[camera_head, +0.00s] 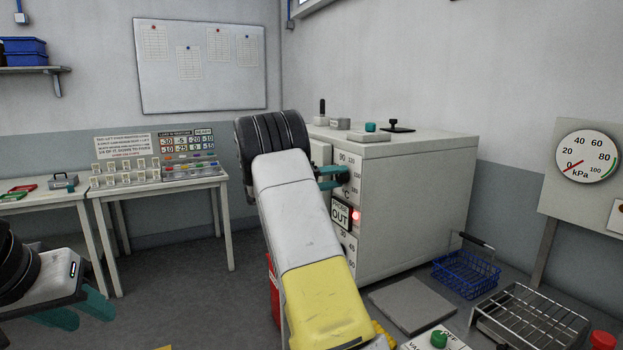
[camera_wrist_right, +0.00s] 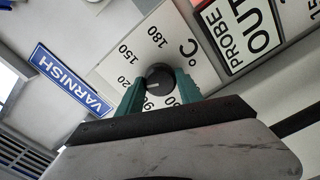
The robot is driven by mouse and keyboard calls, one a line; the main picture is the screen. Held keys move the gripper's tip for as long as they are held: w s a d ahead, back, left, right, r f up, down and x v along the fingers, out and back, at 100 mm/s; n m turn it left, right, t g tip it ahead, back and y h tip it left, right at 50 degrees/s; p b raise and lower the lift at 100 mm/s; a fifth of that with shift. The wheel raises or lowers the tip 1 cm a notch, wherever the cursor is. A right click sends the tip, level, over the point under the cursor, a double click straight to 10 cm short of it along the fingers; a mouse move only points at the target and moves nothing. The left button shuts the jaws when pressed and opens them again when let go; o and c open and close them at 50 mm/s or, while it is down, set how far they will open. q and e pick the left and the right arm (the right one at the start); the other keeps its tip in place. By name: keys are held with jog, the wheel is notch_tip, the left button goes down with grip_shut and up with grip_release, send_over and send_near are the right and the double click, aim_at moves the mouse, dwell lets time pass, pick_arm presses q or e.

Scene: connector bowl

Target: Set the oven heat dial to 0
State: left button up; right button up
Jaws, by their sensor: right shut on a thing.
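The oven (camera_head: 420,190) is a pale box standing right of centre in the head view. Its heat dial is a round black knob (camera_wrist_right: 160,77) on a white °C scale (camera_wrist_right: 197,82) with 180, 150 and 90 readable. A faint light mark shows on the knob; I cannot tell which number it points at. My right gripper (camera_head: 332,178) reaches the oven front, and its teal fingers (camera_wrist_right: 160,88) are shut on the dial, one on each side. My left gripper (camera_head: 80,311) is at the lower left, away from the oven, open and empty.
A PROBE OUT sign (camera_head: 341,215) and a red light (camera_head: 356,215) sit below the dial. A blue VARNISH label (camera_wrist_right: 70,80) is beside the scale. A blue wire basket (camera_head: 467,272) and a wire rack (camera_head: 530,318) lie right of the oven.

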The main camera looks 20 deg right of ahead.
jog(key=n, duration=1.1)
jog(key=shift+a, duration=0.1)
jog(key=n, duration=0.4)
jog(key=shift+n, duration=0.3)
jog(key=n, duration=0.3)
jog(key=shift+n, duration=0.3)
jog(key=n, duration=0.3)
jog(key=shift+n, duration=0.3)
jog(key=n, duration=0.3)
jog(key=shift+n, duration=0.3)
jog(key=shift+f+n, duration=0.1)
jog(key=shift+n, duration=1.7)
